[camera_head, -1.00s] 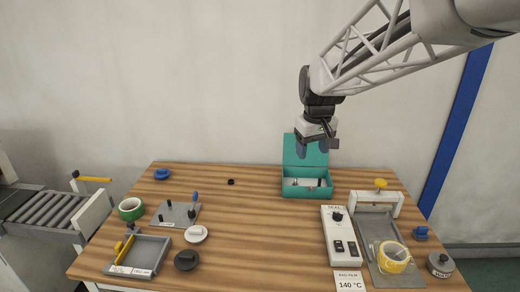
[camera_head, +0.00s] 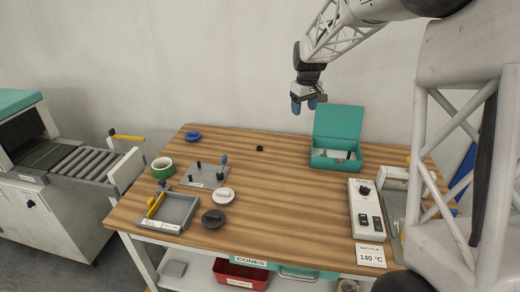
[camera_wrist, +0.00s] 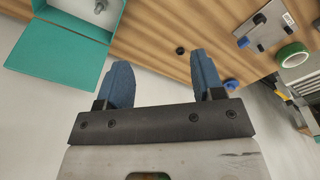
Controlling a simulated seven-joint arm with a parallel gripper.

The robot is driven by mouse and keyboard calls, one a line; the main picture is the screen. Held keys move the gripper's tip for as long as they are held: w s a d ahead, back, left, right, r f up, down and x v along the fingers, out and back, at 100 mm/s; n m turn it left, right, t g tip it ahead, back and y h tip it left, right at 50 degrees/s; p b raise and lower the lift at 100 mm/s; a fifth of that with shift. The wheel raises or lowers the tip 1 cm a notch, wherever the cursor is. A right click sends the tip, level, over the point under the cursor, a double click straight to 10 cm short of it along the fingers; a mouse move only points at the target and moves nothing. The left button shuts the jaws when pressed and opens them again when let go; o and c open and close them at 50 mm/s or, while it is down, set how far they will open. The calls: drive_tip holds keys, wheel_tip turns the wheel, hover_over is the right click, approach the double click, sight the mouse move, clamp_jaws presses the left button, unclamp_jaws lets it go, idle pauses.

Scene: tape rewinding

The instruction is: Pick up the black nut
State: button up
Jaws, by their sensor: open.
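The black nut (camera_head: 260,148) is a small dark ring lying alone on the bare wood at the back middle of the table. In the wrist view the nut (camera_wrist: 180,50) shows beyond and between my two fingertips. My gripper (camera_head: 304,105) hangs above the back edge of the table, up and to the right of the nut, in front of the wall. In the wrist view my gripper (camera_wrist: 162,62) has its two blue fingers spread apart with nothing between them.
A teal open box (camera_head: 336,158) stands right of the nut. A white sealer unit (camera_head: 366,210) is at the front right. Wood around the nut is clear.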

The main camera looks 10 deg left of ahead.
drive_tip(key=w+a+f+n, duration=0.2)
drive_tip(key=w+a+f, duration=0.8)
drive_tip(key=w, duration=0.1)
drive_tip(key=n+g, duration=0.1)
drive_tip(key=n, duration=0.2)
approach(260, 149)
drive_tip(key=shift+w+a+f, duration=0.25)
drive_tip(key=shift+w+a, duration=0.05)
drive_tip(key=shift+w, duration=0.2)
drive_tip(key=shift+w+a+f, duration=0.25)
drive_tip(key=shift+w+a, duration=0.05)
drive_tip(key=shift+w, duration=0.15)
drive_tip(key=shift+f, duration=1.35)
drive_tip(key=shift+s+f, duration=0.15)
drive_tip(key=shift+f, duration=2.4)
drive_tip(key=c, duration=1)
